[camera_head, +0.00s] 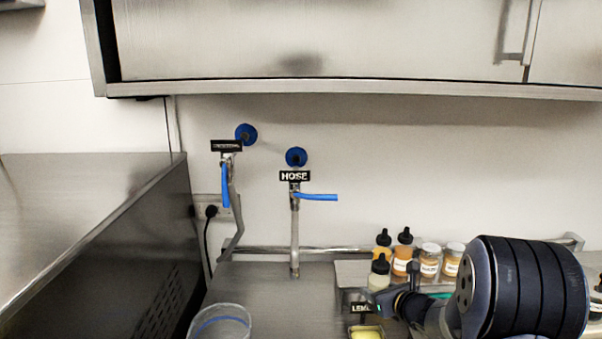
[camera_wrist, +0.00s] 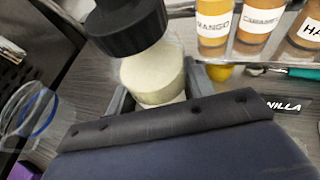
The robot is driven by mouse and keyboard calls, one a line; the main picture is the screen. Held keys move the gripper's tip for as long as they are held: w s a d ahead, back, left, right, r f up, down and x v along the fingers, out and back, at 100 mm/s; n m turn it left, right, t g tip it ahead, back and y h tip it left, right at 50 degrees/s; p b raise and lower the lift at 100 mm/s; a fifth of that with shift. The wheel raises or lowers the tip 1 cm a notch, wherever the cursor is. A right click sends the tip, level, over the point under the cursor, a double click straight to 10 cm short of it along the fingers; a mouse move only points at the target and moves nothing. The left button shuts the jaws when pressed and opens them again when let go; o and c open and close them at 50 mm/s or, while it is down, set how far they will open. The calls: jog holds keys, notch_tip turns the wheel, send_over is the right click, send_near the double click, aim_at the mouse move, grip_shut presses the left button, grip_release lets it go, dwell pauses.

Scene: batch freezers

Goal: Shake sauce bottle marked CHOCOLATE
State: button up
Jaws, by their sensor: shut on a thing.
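My gripper (camera_head: 388,300) is shut on a sauce bottle (camera_head: 379,274) with pale cream contents and a black nozzle cap. The bottle also shows close up in the wrist view (camera_wrist: 152,70), between the gripper's fingers (camera_wrist: 158,98), tilted in that picture. Its label is hidden, and I can read CHOCOLATE on no bottle. In the head view it looks about upright, in front of the steel shelf. I cannot tell whether its base touches anything.
On the shelf stand a mango bottle (camera_wrist: 214,27), a caramel bottle (camera_wrist: 256,30) and a partly seen bottle (camera_wrist: 306,35). A LEMON sign (camera_head: 361,307) is by a yellow-filled container (camera_head: 366,332). A clear tub (camera_head: 220,322) stands left. The counter (camera_head: 262,290) between is clear.

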jog(key=shift+m+h, duration=0.3)
jog(key=s+f, duration=0.1)
jog(key=s, duration=0.1)
jog(key=s+d, duration=0.1)
jog(key=s, duration=0.1)
jog(key=s+d+f+b, duration=0.1)
jog(key=s, duration=0.2)
jog(key=shift+s+d+f, duration=0.1)
jog(key=shift+d+f, duration=0.15)
jog(key=shift+f, duration=0.1)
notch_tip(320, 180, up, 7)
jog(key=f, duration=0.7)
jog(key=shift+s+d+f, duration=0.1)
jog(key=shift+s, duration=0.2)
notch_tip(320, 180, up, 7)
notch_tip(320, 180, down, 7)
jog(key=shift+f, duration=0.1)
